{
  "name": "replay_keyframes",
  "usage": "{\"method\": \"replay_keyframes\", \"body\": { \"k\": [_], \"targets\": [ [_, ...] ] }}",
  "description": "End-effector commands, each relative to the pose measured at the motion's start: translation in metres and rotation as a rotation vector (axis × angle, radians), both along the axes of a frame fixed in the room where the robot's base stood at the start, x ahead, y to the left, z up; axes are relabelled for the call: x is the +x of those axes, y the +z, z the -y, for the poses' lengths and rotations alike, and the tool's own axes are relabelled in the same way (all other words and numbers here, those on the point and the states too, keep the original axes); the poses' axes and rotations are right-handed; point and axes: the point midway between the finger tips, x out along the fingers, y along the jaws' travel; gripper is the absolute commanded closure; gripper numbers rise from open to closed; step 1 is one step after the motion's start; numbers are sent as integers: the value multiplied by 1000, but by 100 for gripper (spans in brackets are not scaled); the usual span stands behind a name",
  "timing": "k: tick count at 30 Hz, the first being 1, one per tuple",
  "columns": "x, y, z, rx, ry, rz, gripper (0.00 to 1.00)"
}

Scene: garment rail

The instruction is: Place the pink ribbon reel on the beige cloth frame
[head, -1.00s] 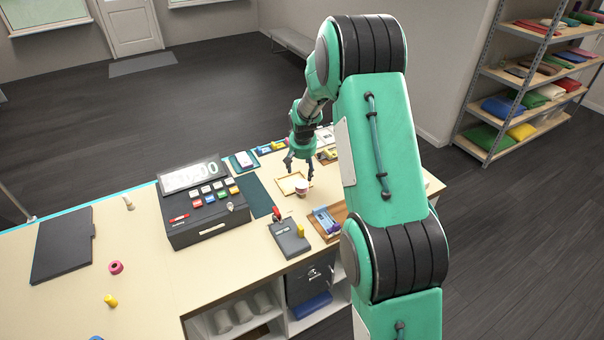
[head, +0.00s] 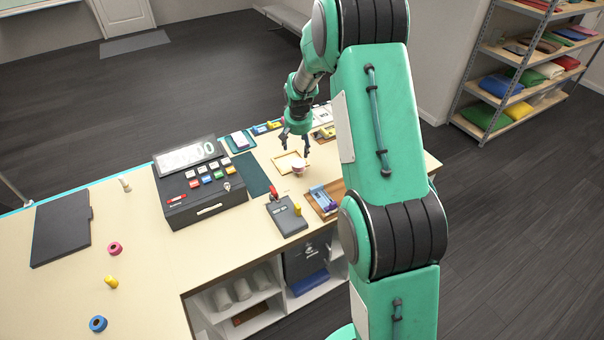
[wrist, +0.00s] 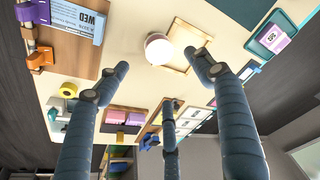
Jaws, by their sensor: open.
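A small round pink and white piece (head: 298,168), which looks like the pink ribbon reel, stands at the near right edge of the beige cloth frame (head: 279,159). In the wrist view its white top and pink side (wrist: 158,47) overlap the edge of the frame (wrist: 187,32); I cannot tell how much of it rests on the frame. My gripper (head: 295,145) is open and empty above the frame. Its fingers (wrist: 162,80) are spread apart and clear of the piece in the wrist view. A pink ring (head: 115,248) lies far off on the left of the counter.
A dark cash register (head: 200,188) and a card terminal (head: 287,215) stand nearby on the counter. A wooden tray (head: 326,210) is just right of the terminal. A yellow piece (head: 111,282) and a blue ring (head: 98,323) lie at left. The counter's left part has free room.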

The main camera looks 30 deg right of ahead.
Motion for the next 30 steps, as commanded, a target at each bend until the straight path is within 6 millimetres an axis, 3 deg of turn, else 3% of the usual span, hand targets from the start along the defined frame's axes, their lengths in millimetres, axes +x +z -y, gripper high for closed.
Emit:
{"method": "replay_keyframes", "body": {
  "k": [7, 14, 21, 30],
  "targets": [
    [-17, 50, -22, -6, 27, 19, 33],
    [-50, 115, -56, -13, 68, 42, 33],
    [-95, 176, -92, -19, 112, 66, 33],
    [-160, 237, -133, -26, 166, 96, 33]
  ]
}}
